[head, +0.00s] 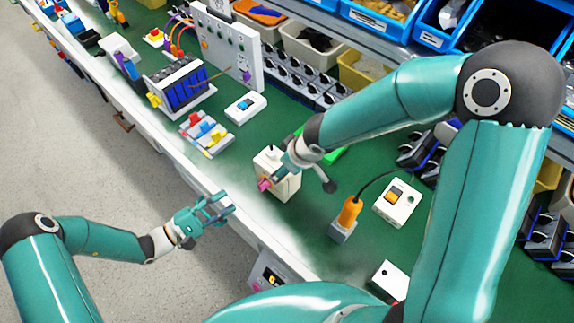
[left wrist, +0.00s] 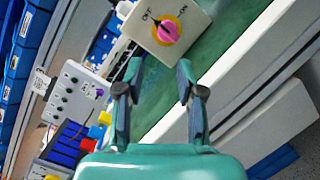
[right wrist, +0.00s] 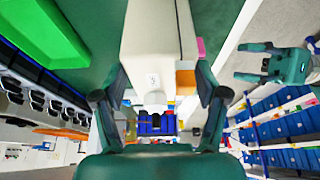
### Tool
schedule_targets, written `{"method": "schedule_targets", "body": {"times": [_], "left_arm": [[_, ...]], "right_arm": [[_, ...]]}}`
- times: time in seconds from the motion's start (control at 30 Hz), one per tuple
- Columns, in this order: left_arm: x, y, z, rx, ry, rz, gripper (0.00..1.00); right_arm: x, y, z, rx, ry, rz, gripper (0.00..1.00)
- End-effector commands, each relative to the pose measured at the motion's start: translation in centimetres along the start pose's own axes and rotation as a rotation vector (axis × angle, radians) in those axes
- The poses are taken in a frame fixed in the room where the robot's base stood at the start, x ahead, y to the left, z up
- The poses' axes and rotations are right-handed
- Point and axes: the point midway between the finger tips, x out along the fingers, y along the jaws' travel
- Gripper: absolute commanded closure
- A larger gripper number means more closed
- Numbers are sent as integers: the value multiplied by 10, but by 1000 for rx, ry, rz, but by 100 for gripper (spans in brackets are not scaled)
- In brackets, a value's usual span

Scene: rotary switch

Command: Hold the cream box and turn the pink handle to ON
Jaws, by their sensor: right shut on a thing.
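The cream box (head: 285,187) stands on the green bench near its front edge. The pink handle (head: 264,185) is on the box's front face. In the left wrist view the pink handle (left wrist: 168,32) sits in a yellow ring between OFF and ON, and its dark mark points towards OFF. My left gripper (head: 222,207) is open and empty, in front of the bench edge, apart from the handle (left wrist: 168,32).
An orange-handled tool (head: 350,211) and a white switch box (head: 397,203) are right of the cream box. A white rocker switch (head: 246,107) and a coloured block strip (head: 204,133) are to its left. A green item (right wrist: 40,32) lies beside it. Blue bins line the back.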

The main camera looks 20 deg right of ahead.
Motion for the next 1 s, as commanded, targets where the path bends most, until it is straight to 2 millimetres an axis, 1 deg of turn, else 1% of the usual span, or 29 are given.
{"method": "schedule_targets", "body": {"times": [0.03,0.2,0.3,0.33,0.4,0.53,0.67,1.0], "left_arm": [[1,-2,4,-133,21,24,62],[2,-9,15,-603,103,123,62],[1,-16,23,-818,147,176,62],[0,-18,25,-859,156,187,62],[0,-22,29,-901,174,200,62],[4,-24,33,-925,180,201,62],[13,-23,31,-922,179,199,62],[57,-19,21,-918,176,197,62]], "right_arm": [[0,0,1,0,-2,0,80],[0,0,1,0,-2,0,80],[0,0,1,0,-2,0,80],[0,0,1,0,-2,0,80],[0,0,1,0,-2,0,80],[0,0,1,-1,-2,0,80],[0,0,1,-1,-2,0,80],[0,0,1,-1,-2,0,80]]}}
